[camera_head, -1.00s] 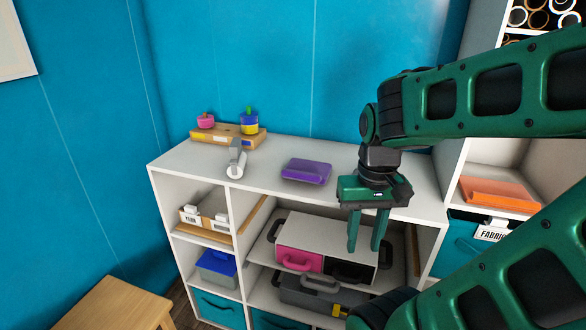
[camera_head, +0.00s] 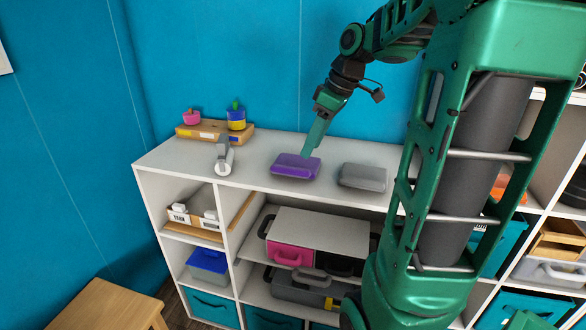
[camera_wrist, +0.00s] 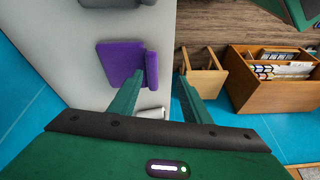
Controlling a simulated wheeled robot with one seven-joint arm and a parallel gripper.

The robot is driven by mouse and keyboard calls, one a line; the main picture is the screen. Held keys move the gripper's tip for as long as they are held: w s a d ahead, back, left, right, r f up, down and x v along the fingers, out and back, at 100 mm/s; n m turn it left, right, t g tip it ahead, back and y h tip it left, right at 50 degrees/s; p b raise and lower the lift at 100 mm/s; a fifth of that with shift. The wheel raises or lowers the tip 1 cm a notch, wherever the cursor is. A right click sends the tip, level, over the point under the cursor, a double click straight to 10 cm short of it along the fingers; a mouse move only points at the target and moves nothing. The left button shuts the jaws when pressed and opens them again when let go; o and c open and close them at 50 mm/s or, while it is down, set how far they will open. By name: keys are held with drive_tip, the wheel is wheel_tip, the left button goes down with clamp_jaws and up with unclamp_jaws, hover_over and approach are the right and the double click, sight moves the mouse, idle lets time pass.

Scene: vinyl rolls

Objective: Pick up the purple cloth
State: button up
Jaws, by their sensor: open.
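The purple cloth (camera_head: 295,166) lies folded flat near the front edge of the white shelf top (camera_head: 190,160). In the wrist view the cloth (camera_wrist: 118,62) is left of the middle, with its thicker folded edge at the left finger. My gripper (camera_head: 306,152) points down at the cloth from behind and above. The wrist view shows its two fingers apart (camera_wrist: 168,72), with nothing held. The left fingertip overlaps the cloth's edge in the picture, and the right one is over the floor side. Whether a finger touches the cloth I cannot tell.
A grey folded cloth (camera_head: 362,177) lies to the right of the purple one. A white roller with a grey handle (camera_head: 224,158) stands to the left. A wooden board (camera_head: 215,132) with two colourful pots is behind it. A wooden stool (camera_head: 108,305) stands front left.

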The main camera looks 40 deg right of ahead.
drive_tip(key=w+d+n, duration=0.1)
drive_tip(key=w+n, duration=0.1)
hover_over(290, 167)
drive_tip(key=s+d, duration=0.2)
drive_tip(key=s, duration=0.1)
wheel_tip(290, 167, down, 4)
drive_tip(key=shift+w+d+f, duration=0.1)
drive_tip(key=shift+d, duration=0.05)
drive_tip(key=f, duration=0.1)
drive_tip(key=w+a+f, duration=0.1)
drive_tip(key=w+f, duration=0.1)
drive_tip(key=shift+a+f, duration=0.1)
drive_tip(key=shift+a, duration=0.25)
drive_tip(key=shift+w+a+f, duration=0.1)
drive_tip(key=shift+a+f, duration=0.05)
drive_tip(key=shift+f, duration=0.4)
drive_tip(key=shift+c, duration=0.6)
clamp_jaws()
